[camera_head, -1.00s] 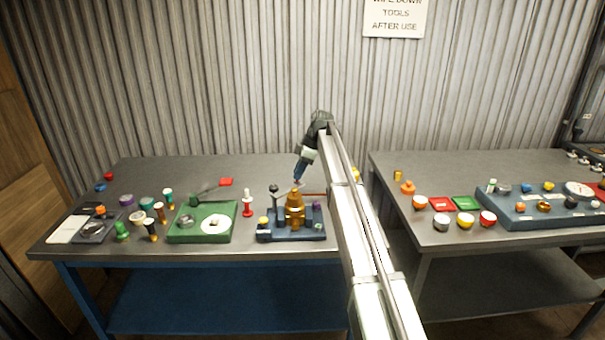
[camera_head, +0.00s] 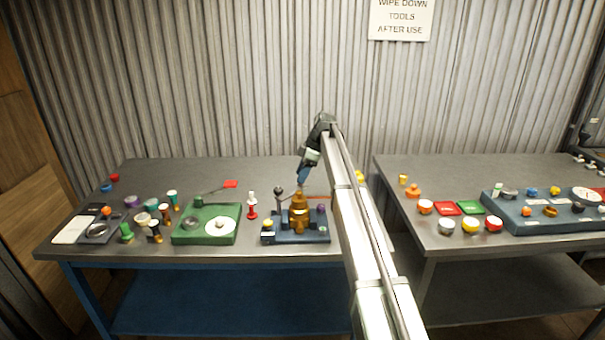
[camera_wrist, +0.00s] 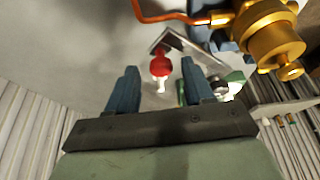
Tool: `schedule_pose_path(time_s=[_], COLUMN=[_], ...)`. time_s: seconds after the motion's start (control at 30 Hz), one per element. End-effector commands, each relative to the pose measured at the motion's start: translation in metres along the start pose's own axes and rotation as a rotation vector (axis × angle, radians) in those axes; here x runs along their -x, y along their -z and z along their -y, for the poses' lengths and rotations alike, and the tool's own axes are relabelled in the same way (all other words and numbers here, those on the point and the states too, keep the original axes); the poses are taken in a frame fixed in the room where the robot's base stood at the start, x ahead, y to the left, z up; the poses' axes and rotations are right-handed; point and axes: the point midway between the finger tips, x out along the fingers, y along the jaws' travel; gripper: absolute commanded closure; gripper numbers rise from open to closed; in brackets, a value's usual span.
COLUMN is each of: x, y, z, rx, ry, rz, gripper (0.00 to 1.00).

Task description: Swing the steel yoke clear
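The brass valve body (camera_head: 299,212) stands upright on a blue base (camera_head: 290,237) near the front of the left table. It shows large at upper right in the wrist view (camera_wrist: 268,35). A short grey bar beside a dark ball-topped post (camera_head: 279,191) sits at its left and may be the steel yoke; I cannot be sure. In the wrist view a grey angled bar (camera_wrist: 178,40) lies beyond the fingers. My gripper (camera_wrist: 160,75) is open, its blue fingers apart with nothing held. In the head view it hangs just above the brass body.
An orange-red rod (camera_wrist: 170,17) runs out from the brass body. A red-and-white peg (camera_head: 252,206) stands left of the base, then a green board (camera_head: 190,237) with a lever. Several coloured pieces crowd the table's left side. The left table's back is mostly clear.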

Motion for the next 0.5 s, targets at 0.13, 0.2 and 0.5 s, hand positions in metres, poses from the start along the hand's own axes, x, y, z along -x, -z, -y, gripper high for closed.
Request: schedule_pose_path(time_s=[0.13,0.2,0.5], x=[0.000,0.002,0.039], y=[0.000,0.000,0.000], z=[0.000,0.000,-0.001], rx=[-0.001,-0.001,0.000], ry=[0.001,0.001,-0.001], rz=[0.000,0.000,0.000], gripper=[0.48,0.48,0.48])
